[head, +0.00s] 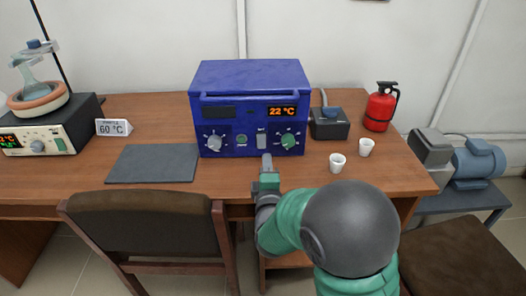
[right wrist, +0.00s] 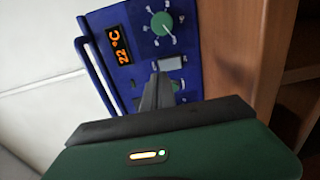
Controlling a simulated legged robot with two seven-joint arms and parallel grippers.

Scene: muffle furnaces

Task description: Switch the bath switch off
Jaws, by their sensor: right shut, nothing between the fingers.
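A blue bench unit (head: 250,85) stands on the table with an orange 22 °C display (head: 282,111). A pale rocker switch (head: 262,140) sits low on its front between two dials; which way it is tipped is too small to tell. In the right wrist view the switch (right wrist: 170,62) shows beside the fingertips. My right gripper (head: 266,159) is shut and empty, its tips just in front of and below the switch; contact cannot be told. The fingers (right wrist: 158,82) partly hide a green round part (right wrist: 178,86). My left gripper is out of view.
A green dial (head: 289,140) is right of the switch, a grey dial (head: 213,141) to its left. White cups (head: 338,163), a dark box (head: 329,124) and a red extinguisher (head: 380,108) stand at right.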

